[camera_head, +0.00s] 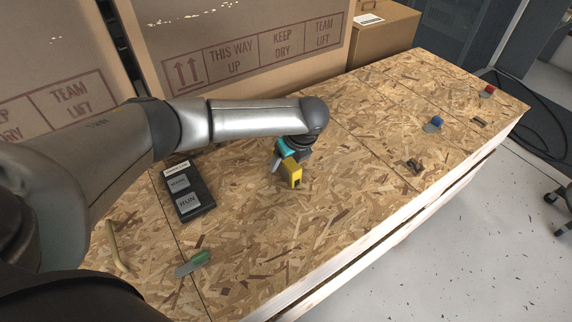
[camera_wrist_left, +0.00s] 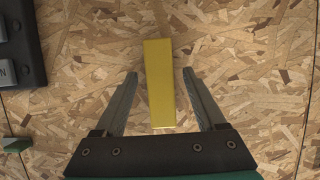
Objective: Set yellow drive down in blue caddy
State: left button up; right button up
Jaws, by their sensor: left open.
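The yellow drive (camera_head: 292,174) is a small block near the middle of the chipboard top. In the left wrist view the yellow drive (camera_wrist_left: 160,83) is long and narrow, between the fingers, with a gap on each side. My left gripper (camera_head: 282,166) is open around it, pointing down; its fingers also show in the left wrist view (camera_wrist_left: 160,74). The gripper and arm partly cover the drive's surroundings in the head view. I cannot make out a clear blue caddy; a small blue piece (camera_head: 433,124) lies at the right. My right gripper is not in view.
A black panel with RUN buttons (camera_head: 187,193) lies left of the drive. A green-ended piece (camera_head: 195,262) and a tan handle (camera_head: 115,246) are at the front left. A red piece (camera_head: 487,90) is far right. Cardboard boxes (camera_head: 240,50) stand behind. The right middle is mostly clear.

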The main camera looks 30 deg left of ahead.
pick_arm(q)
jog(key=shift+f, duration=0.15)
dwell(0.3)
grip_shut()
dwell(0.4)
